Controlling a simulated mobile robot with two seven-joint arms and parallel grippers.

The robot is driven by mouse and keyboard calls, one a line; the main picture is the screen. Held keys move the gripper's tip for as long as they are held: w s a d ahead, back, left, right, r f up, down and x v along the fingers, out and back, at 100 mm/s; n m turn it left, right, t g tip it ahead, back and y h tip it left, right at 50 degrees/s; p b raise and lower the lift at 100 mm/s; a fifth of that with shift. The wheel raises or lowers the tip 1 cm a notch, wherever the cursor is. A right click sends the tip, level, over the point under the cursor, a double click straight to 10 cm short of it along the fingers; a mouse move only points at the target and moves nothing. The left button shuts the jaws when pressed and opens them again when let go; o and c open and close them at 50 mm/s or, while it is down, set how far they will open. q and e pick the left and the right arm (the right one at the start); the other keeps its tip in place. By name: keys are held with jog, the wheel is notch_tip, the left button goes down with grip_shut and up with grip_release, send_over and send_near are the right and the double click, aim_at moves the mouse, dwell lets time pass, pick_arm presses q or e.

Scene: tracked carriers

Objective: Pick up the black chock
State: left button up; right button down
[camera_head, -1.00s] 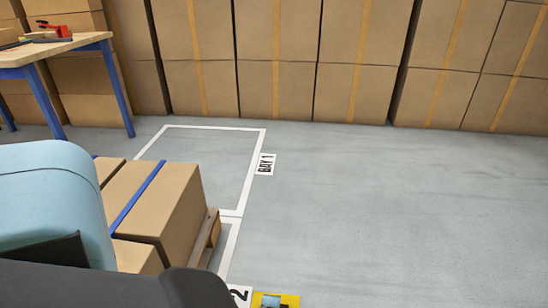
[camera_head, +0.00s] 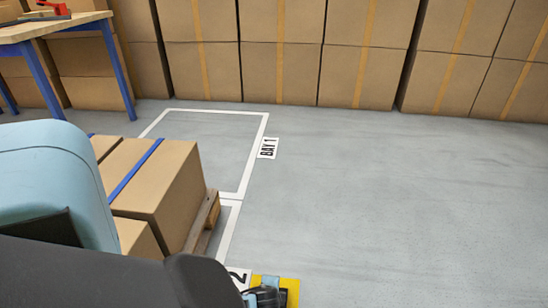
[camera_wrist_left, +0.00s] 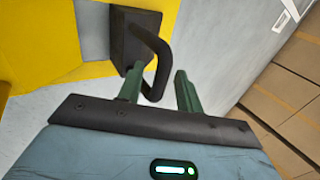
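The black chock (camera_wrist_left: 126,42) stands on a yellow floor patch in the left wrist view, with a dark loop handle (camera_wrist_left: 160,52) arching toward my left gripper (camera_wrist_left: 160,92). The gripper's two green fingers are apart. The near end of the handle lies between them, closer to the left finger; I cannot tell whether it touches. In the head view, a small dark and bluish shape sits on the yellow patch (camera_head: 293,287) at the bottom edge; chock and gripper are hard to tell apart there. My right gripper is not in view.
A pallet (camera_head: 207,216) bears strapped cartons (camera_head: 160,190) at left. White lines mark floor bays, with a BAY 1 label (camera_head: 267,148). A wooden workbench (camera_head: 60,27) stands at back left, stacked boxes (camera_head: 370,60) along the back. The floor at right is clear.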

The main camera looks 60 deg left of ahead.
pick_arm(q)
jog(key=shift+a+f, duration=0.1)
grip_shut()
jog(key=shift+w, duration=0.15)
dwell(1.3)
